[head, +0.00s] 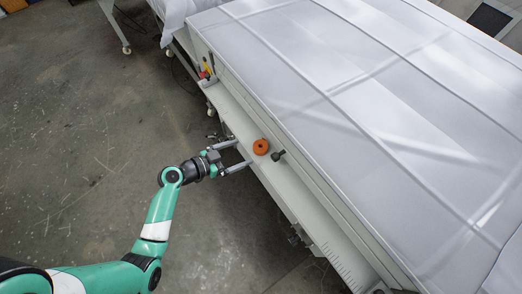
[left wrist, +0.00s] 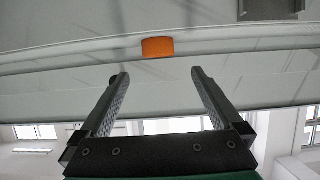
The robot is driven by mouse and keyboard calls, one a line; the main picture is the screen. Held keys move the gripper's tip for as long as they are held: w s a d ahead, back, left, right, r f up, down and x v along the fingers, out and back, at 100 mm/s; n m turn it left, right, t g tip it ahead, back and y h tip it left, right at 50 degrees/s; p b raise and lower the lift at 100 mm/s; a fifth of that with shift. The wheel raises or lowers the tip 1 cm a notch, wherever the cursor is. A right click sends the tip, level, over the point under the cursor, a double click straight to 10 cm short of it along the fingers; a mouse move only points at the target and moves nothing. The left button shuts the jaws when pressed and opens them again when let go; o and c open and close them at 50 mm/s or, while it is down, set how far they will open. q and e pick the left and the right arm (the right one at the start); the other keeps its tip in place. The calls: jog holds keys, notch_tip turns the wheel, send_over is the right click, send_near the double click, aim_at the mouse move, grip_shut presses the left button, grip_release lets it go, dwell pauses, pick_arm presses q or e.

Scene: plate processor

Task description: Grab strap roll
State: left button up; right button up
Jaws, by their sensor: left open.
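The orange strap roll (head: 261,147) sits on the pale side ledge of the plate processor in the head view. In the left wrist view the roll (left wrist: 158,47) shows just beyond the fingertips, between them. My left gripper (head: 244,154) is open and empty, with its two fingers pointing at the roll from the left. The fingers (left wrist: 158,75) stand wide apart in the left wrist view and do not touch the roll. My right gripper is not in either view.
A dark knob (head: 278,155) stands just right of the roll on the ledge (head: 290,190). The large pale covered top (head: 370,100) of the machine rises behind it. A red and yellow switch (head: 206,73) is at the far corner. The concrete floor (head: 90,130) at left is clear.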

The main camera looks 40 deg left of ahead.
aim_at(260, 146)
pick_arm(q)
jog(key=x, duration=0.4)
jog(key=shift+w+f, duration=0.1)
jog(key=shift+w, duration=0.3)
jog(key=b+x, duration=0.1)
jog(key=x, duration=0.4)
jog(key=shift+d+f, duration=0.15)
jog(key=shift+f, duration=0.05)
jog(key=shift+s, duration=0.1)
jog(key=shift+c, duration=0.2)
jog(key=c, duration=1.4)
